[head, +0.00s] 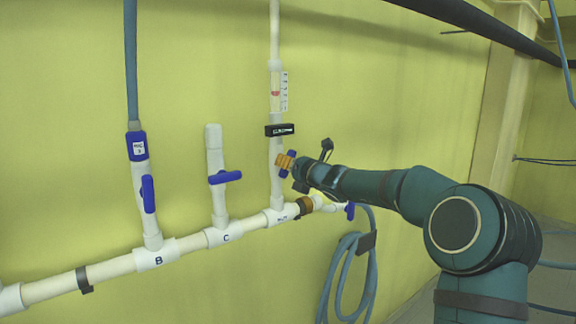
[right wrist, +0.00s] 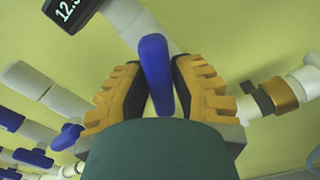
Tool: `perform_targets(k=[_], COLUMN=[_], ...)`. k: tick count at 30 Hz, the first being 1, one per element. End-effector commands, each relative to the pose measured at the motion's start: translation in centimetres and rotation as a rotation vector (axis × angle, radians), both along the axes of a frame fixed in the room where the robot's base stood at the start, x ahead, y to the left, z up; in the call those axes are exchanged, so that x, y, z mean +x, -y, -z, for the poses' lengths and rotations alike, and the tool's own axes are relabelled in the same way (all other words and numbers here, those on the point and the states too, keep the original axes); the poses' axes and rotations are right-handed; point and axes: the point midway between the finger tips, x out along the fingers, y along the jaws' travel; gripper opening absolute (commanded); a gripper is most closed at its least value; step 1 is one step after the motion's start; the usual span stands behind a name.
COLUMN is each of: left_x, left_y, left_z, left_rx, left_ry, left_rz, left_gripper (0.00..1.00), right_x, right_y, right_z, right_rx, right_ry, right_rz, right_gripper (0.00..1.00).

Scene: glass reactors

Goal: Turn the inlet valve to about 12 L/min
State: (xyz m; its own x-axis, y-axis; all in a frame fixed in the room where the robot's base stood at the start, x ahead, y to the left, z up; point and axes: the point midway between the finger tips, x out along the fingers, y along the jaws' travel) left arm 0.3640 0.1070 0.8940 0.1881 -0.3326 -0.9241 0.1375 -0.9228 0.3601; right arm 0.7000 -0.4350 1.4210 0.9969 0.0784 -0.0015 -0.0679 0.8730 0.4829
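The inlet valve's blue handle (head: 292,153) is on the rightmost white riser, partly hidden by my right gripper (head: 285,162). In the right wrist view the blue handle (right wrist: 156,72) lies between the orange ribbed fingers of my right gripper (right wrist: 158,88), whose dark inner pads close in on both sides of it. The black display (head: 280,130) sits above on the riser, too small to read there; in the right wrist view the display (right wrist: 68,10) shows "12." with the rest cut off. A flow tube (head: 275,93) with a red float and scale is higher up. My left gripper is not in view.
Valves B (head: 149,194) and C (head: 224,177) stand to the left on the white pipe (head: 110,268). A brass fitting (head: 305,206) and another blue valve handle (head: 350,211) sit low on the right. A coiled blue hose (head: 345,275) hangs below. The yellow wall is close behind.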

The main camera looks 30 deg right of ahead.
Motion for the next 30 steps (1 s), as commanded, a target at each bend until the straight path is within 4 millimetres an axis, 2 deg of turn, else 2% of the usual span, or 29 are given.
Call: perform_targets(k=[1, 2, 14, 20, 30], left_x=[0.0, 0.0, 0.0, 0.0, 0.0], left_y=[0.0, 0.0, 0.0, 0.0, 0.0], left_z=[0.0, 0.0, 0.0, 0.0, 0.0], left_rx=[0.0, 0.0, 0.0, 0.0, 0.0], left_ry=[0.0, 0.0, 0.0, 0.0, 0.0], left_rz=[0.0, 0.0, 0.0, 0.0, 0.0], left_gripper=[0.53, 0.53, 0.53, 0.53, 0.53], right_x=[0.0, 0.0, -0.4, -3.2, -9.7], right_y=[0.0, 0.0, 0.1, 0.4, 0.8], right_z=[-0.4, -0.4, -0.2, -0.3, -0.3], right_rx=[0.0, 0.0, -0.002, -0.002, -0.003], right_ry=[0.007, 0.007, 0.002, 0.003, 0.004], right_rz=[0.0, 0.0, 0.0, 0.004, 0.002], right_gripper=[0.41, 0.52, 0.53, 0.53, 0.53])
